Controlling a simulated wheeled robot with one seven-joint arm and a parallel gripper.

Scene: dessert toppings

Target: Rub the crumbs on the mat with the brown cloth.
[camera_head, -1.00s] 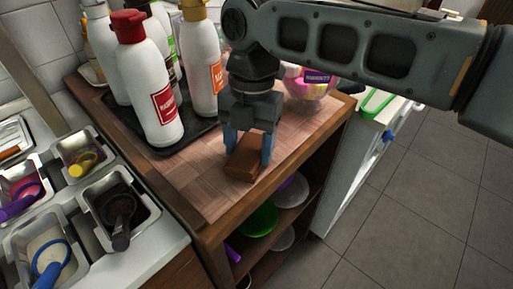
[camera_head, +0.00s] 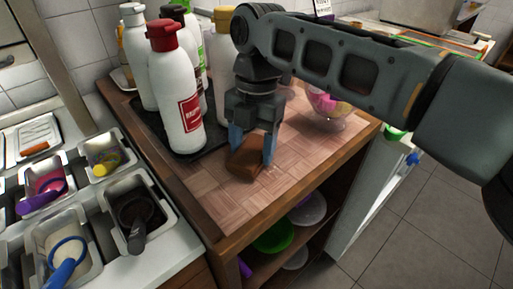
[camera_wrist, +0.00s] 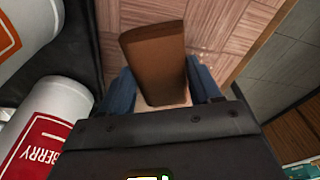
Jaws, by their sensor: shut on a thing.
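The brown cloth (camera_head: 246,160) looks like a folded block. My gripper (camera_head: 252,148) is shut on it, a blue finger on each side, and it is low at the mat. I cannot tell whether its whole underside touches. The mat (camera_head: 232,208) has a woven, wood-like pattern and lies on the wooden stand. In the wrist view the cloth (camera_wrist: 156,62) sticks out between the fingers over the mat (camera_wrist: 232,22). A few pale crumbs (camera_wrist: 204,56) show on the mat just right of the cloth. Any crumbs under the cloth are hidden.
A red-capped bottle (camera_head: 179,95) and other bottles stand on a dark tray (camera_head: 208,140) close left of my gripper. A glass bowl (camera_head: 330,108) stands behind right. Topping tubs (camera_head: 137,215) line the left counter. The front of the mat is clear.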

